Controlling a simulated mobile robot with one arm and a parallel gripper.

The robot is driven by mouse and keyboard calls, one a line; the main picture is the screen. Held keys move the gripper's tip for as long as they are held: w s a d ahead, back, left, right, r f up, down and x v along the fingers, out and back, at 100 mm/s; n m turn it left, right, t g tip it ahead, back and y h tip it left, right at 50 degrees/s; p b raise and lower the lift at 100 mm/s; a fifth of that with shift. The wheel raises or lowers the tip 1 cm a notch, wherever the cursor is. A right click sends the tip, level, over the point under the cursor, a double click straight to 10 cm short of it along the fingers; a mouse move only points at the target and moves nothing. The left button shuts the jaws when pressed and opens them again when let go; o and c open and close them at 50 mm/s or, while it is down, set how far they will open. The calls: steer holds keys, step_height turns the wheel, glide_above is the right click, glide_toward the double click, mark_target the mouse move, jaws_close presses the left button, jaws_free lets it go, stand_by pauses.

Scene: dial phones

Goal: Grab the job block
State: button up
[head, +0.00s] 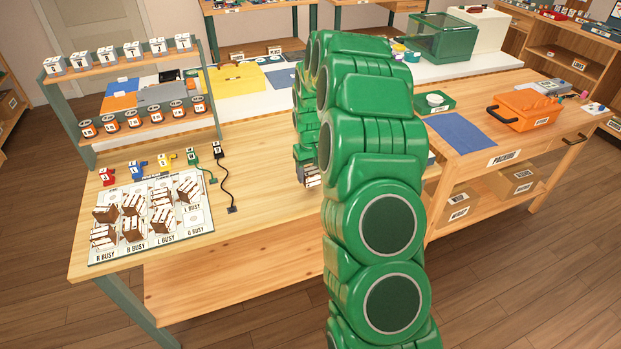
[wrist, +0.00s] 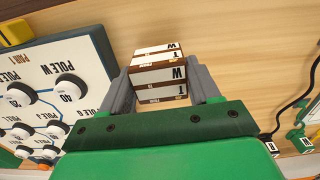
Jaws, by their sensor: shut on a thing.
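My gripper (wrist: 160,90) is shut on a brown-and-white job block (wrist: 159,72) in the wrist view. The block sits between the two grey fingers, with letters such as W and T on its white faces. In the head view my gripper (head: 305,155) is partly hidden behind my green arm, and the held block (head: 311,180) shows just below it, near the table top. I cannot tell whether it touches the table. Several similar blocks (head: 161,216) stand on a white board (head: 198,228) at the left, marked R BUSY, L BUSY and Q BUSY.
A panel with white dials (wrist: 36,70) lies close left of my gripper in the wrist view. A rack of labelled cups (head: 130,120) stands at the back left.

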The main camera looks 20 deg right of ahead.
steer(key=s+a+r, duration=0.2)
steer(key=s+r, duration=0.7)
steer(key=s, duration=0.4)
steer(key=shift+s+a+r, duration=0.25)
steer(key=shift+a+r, duration=0.1)
